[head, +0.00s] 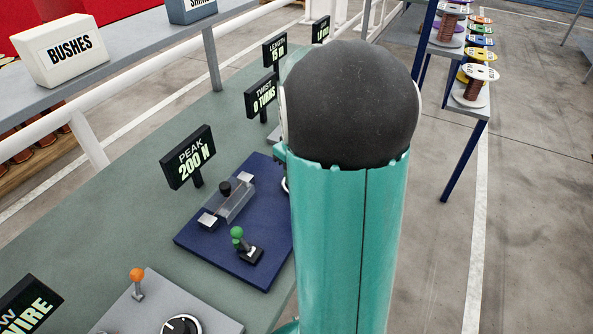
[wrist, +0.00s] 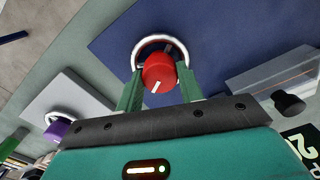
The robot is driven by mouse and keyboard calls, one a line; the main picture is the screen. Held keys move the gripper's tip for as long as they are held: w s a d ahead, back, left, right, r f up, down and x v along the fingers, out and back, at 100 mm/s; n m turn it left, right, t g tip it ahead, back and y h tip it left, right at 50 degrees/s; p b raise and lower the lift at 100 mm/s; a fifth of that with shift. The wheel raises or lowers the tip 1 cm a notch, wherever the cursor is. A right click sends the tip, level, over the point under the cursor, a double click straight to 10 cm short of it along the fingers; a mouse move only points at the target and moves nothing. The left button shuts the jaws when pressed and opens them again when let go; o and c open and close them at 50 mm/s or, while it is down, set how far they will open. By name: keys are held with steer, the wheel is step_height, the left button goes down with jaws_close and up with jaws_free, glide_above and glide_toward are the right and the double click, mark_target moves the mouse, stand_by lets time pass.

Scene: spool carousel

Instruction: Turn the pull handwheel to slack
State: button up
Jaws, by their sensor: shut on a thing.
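The pull handwheel shows as a red knob (wrist: 155,68) with a white pointer line, set in a white ring on the blue base plate (wrist: 225,35) in the wrist view. My gripper (wrist: 160,87) has its two green fingers on either side of the red knob and is shut on it. The pointer line on the knob slants toward the lower left. In the head view my teal arm hides the gripper and the handwheel. The blue plate (head: 255,270) shows there with a clear block and a green-topped lever (head: 238,236). The sign (head: 190,158) reads PEAK 200 N.
A grey panel with an orange-topped lever (head: 137,275) and a black dial (head: 182,325) lies at the front left. A TWIST 0 TURNS sign (head: 262,97) stands behind. In the wrist view a purple knob (wrist: 58,130) is at left and a clear block (wrist: 275,75) at right.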

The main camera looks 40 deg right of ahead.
steer(key=n, duration=0.6)
steer(key=shift+r+n, duration=0.1)
steer(key=shift+n, duration=0.2)
steer(key=n, duration=0.5)
stand_by(0.4)
steer(key=o, duration=1)
step_height(320, 180, up, 14)
